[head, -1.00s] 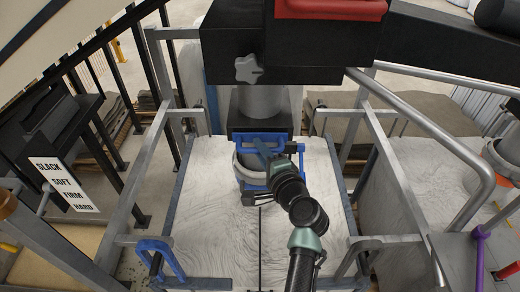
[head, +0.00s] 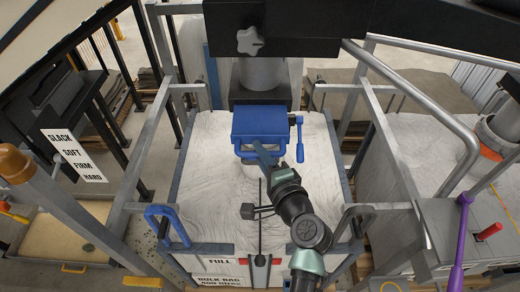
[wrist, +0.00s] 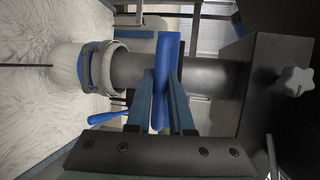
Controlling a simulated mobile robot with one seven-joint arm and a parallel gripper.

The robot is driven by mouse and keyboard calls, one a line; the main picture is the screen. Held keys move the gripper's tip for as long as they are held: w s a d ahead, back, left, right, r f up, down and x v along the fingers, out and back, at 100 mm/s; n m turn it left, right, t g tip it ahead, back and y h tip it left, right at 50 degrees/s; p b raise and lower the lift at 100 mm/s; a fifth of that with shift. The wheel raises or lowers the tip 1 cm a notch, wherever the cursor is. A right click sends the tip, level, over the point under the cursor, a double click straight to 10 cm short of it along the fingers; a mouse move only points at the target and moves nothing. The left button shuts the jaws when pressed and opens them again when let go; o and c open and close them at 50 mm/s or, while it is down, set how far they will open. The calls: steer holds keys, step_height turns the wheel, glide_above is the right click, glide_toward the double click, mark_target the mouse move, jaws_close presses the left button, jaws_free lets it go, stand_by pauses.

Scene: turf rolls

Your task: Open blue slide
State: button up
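The blue slide (head: 262,121) is a flat blue plate sticking out toward me from under the dark block on the grey spout. Its front handle shows in the wrist view as a blue bar (wrist: 166,70), seen edge-on. My gripper (head: 258,146) reaches it from the front. In the wrist view, my gripper's two blue-grey fingers (wrist: 163,85) lie against both sides of the handle and look shut on it. The plate hides most of the spout below it in the head view.
A collar (wrist: 105,68) with a blue lever (wrist: 110,118) surrounds the spout's lower end. The white bulk bag (head: 210,180) lies below, inside a grey frame. A purple lever (head: 461,235) stands at right. A tension sign (head: 75,157) is at left.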

steer(key=o, duration=0.4)
steer(key=shift+w, duration=0.2)
steer(key=shift+o, duration=0.2)
steer(key=shift+s, duration=0.1)
steer(key=shift+s, duration=0.1)
steer(key=b+v, duration=0.3)
steer(key=v, duration=1)
steer(key=shift+r, duration=0.1)
